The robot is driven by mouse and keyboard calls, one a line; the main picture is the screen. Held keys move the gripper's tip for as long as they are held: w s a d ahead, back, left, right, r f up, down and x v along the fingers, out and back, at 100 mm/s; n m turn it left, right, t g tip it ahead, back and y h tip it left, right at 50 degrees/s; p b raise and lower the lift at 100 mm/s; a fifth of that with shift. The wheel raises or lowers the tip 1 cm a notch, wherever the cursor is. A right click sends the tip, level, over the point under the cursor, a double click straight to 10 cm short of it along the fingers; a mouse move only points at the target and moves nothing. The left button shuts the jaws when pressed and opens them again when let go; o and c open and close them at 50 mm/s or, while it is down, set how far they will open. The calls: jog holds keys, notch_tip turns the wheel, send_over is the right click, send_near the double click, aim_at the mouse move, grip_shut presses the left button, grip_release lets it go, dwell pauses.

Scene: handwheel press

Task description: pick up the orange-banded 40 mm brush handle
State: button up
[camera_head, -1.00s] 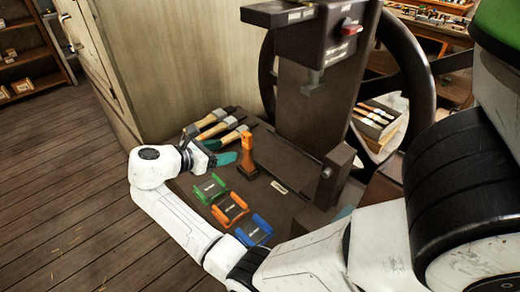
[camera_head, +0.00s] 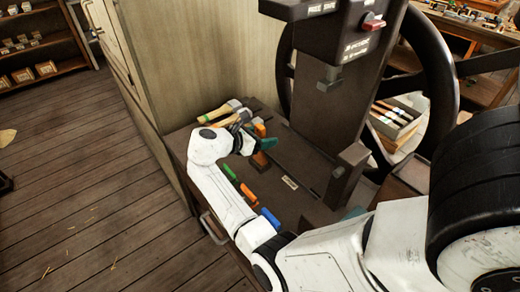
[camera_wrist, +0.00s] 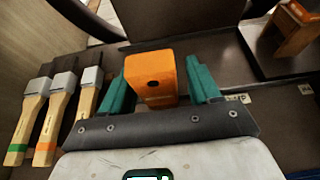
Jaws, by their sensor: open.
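Three brushes with wooden handles lie side by side at the left in the wrist view. The orange-banded brush handle (camera_wrist: 55,115) is the middle one, its orange band near the handle end. The green-banded brush (camera_wrist: 33,110) lies to its left. The third brush (camera_wrist: 88,98) is partly covered by my gripper, its band hidden.
The dark press column (camera_head: 330,100) and its large handwheel (camera_head: 440,80) stand behind and right. Green, orange and blue holders (camera_head: 270,218) line the bench front, partly hidden by my arm. A wooden cabinet wall (camera_head: 200,60) bounds the left.

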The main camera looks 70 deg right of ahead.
jog(key=shift+s+d+f, duration=0.15)
jog(key=shift+d, duration=0.05)
jog(key=shift+c, duration=0.3)
jog(key=c, duration=1)
